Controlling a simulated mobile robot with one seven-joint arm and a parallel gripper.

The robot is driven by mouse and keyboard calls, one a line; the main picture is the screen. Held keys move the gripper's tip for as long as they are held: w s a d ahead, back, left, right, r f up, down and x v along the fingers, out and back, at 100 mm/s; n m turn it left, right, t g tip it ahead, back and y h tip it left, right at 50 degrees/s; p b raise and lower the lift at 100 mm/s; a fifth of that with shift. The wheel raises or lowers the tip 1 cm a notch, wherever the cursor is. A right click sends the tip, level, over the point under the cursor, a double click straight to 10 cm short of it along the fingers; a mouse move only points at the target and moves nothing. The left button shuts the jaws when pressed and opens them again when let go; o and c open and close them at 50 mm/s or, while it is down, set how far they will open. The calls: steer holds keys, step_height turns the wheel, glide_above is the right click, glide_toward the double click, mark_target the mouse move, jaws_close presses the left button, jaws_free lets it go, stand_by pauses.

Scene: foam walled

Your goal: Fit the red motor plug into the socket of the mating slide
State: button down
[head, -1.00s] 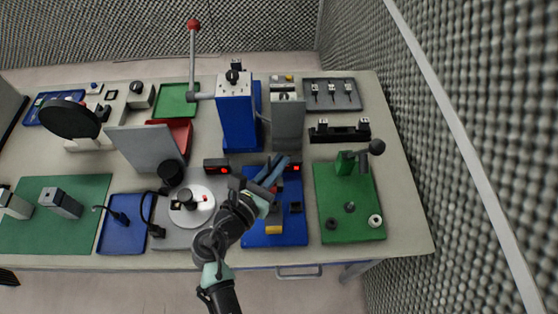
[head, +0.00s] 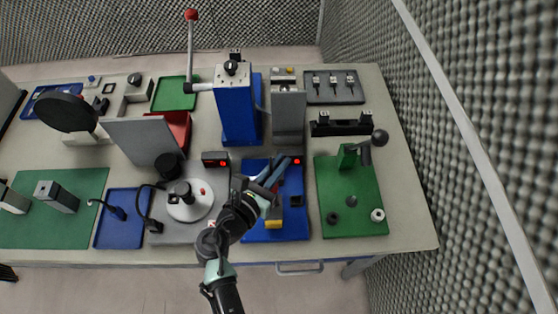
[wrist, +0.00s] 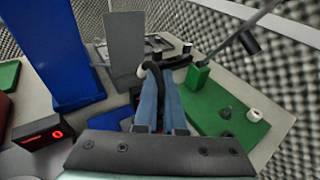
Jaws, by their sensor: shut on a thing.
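My gripper (head: 287,162) is over the back part of the blue plate (head: 292,231). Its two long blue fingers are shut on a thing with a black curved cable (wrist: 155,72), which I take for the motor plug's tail. The plug's red body is not clearly visible; the fingers hide it. The mating slide appears to be on this blue plate, with a yellow block (head: 275,225) at the front and a dark block (head: 297,201) at the right. The socket cannot be made out, and my gripper and arm cover part of the plate.
A red-lit display box (head: 215,159) stands left of the plate. The tall blue press (head: 238,112) and grey column (head: 288,110) stand behind it. A green plate (head: 340,222) with a lever is at the right.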

steer(key=shift+f+b, duration=0.6)
steer(key=shift+f, duration=0.55)
steer(key=shift+f+b, duration=0.6)
steer(key=shift+f, duration=0.9)
stand_by(1.3)
steer(key=c, duration=0.9)
jaws_free()
steer(key=shift+r, duration=0.1)
steer(key=b+v, duration=0.1)
steer(key=v, duration=1.2)
steer(key=shift+w, duration=0.1)
